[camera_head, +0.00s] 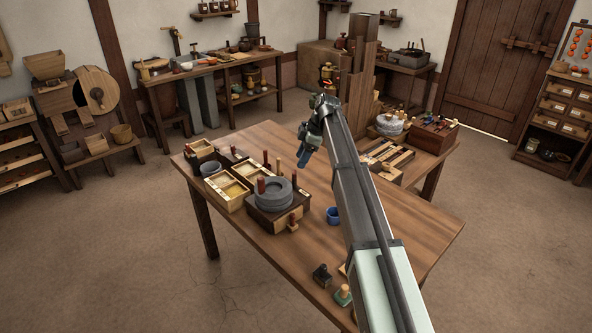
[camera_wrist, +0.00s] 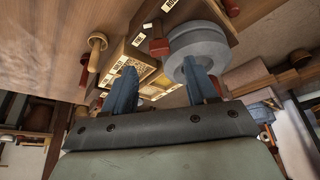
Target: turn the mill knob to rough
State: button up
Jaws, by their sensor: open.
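The mill (camera_head: 272,193), grey round stones on a dark wooden box, stands on the table in the head view. A red-brown knob (camera_head: 292,219) sticks out low on its near right side. The knob's setting and any rough mark are too small to read. A red-brown upright handle (camera_head: 261,186) stands at the mill's left. In the wrist view the grey stones (camera_wrist: 198,46) show beyond my right finger, partly hidden. My gripper (camera_head: 303,158) is open and empty, pointing down above the table, behind and right of the mill. Its two blue fingers (camera_wrist: 162,72) are apart.
Wooden trays (camera_head: 228,191) and a grey cup (camera_head: 212,169) stand left of the mill. Wooden pegs stand behind it. A blue cup (camera_head: 333,215) is close on its right. A dark stamp-like item (camera_head: 322,275) is near the front edge. The table's left front is clear.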

aim_at(295, 172)
jog(key=shift+x, duration=3)
jog(key=c, duration=1.1)
